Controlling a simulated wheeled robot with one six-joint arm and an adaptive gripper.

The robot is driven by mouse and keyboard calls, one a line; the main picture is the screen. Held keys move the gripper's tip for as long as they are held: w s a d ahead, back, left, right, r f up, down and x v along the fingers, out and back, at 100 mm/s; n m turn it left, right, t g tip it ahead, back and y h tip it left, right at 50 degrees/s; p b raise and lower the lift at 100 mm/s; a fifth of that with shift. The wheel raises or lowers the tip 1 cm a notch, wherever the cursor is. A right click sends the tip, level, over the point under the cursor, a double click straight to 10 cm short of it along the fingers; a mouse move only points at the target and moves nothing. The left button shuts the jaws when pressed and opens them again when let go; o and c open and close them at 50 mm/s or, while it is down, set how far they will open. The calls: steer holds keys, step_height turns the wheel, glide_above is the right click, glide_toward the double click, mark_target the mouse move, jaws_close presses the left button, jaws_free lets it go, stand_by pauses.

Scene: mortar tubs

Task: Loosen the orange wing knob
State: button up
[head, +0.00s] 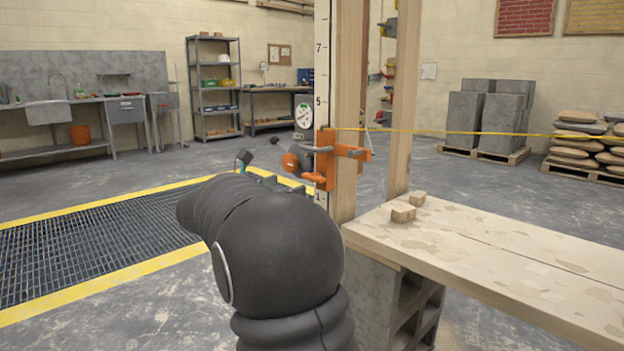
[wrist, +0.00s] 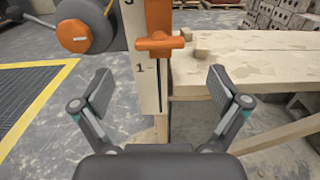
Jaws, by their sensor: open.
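The orange wing knob (wrist: 160,44) is T-shaped and sits on the front of an orange bracket (wrist: 159,15) in the wrist view. The bracket is clamped on a white measuring staff (wrist: 147,85) with black marks. In the head view the bracket (head: 326,158) is on the upright staff, with the wing knob (head: 314,177) on its near side. My gripper (wrist: 162,86) is open and empty, its two fingers spread either side of the staff, below the knob in the picture. No contact with the knob shows. In the head view my arm hides most of the gripper.
A dark roller with an orange cap (wrist: 73,36) sticks out left of the bracket. Wooden posts (head: 349,110) stand behind the staff. A plank bench (head: 480,245) with small wood blocks (head: 403,212) lies right. A yellow line (head: 450,132) runs right from the staff.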

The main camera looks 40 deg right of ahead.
mark_target(310, 179)
steer(key=d, duration=0.8)
steer(key=shift+w+d, duration=0.35)
steer(key=c, duration=1.2)
